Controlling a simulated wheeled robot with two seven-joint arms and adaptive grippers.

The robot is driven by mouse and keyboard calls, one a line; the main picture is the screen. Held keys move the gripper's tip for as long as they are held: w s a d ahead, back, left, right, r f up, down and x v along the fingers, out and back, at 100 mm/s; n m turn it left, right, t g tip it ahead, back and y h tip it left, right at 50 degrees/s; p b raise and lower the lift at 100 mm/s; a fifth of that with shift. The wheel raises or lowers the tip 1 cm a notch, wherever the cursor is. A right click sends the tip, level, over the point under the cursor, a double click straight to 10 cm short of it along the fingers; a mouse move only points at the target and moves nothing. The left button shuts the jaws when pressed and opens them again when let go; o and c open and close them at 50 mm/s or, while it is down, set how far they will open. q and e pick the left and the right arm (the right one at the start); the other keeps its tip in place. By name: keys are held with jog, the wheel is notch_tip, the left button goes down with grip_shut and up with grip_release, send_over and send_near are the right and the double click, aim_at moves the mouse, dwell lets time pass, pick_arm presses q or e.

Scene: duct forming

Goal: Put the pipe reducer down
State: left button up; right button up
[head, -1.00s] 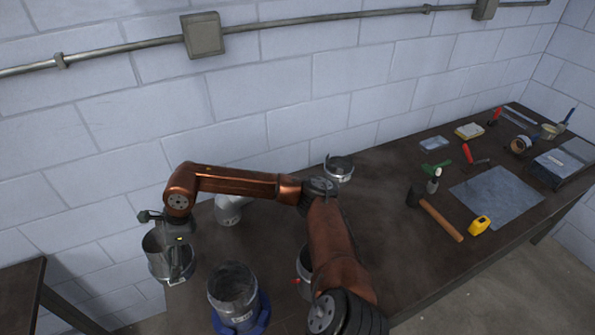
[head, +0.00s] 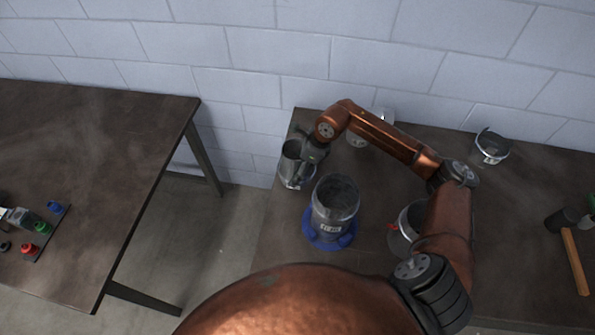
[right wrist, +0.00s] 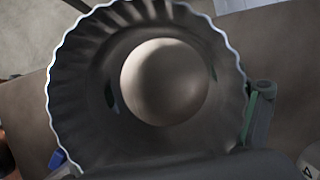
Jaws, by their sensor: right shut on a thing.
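The pipe reducer (head: 291,172) is a grey metal piece near the left end of the right-hand table in the head view. My right gripper (head: 308,152) is shut on its upper right side. The right wrist view looks into its crimped, wavy rim (right wrist: 75,70), with a pale round area inside. A green-and-grey finger of the right gripper (right wrist: 259,115) shows at the rim's right side. I cannot tell whether the reducer's bottom touches the table. My left gripper is not in view.
A grey duct piece (head: 335,203) stands in a blue ring base (head: 329,237) close to the right of the reducer. Another round metal piece (head: 403,238) is partly behind my right arm. A collar (head: 491,147) stands at the back. A second table (head: 90,170) lies left across a gap.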

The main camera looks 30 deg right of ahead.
aim_at(297, 162)
jog(key=shift+f, duration=1.55)
jog(key=shift+f, duration=0.15)
jog(key=o, duration=1.2)
jog(key=v, duration=1.2)
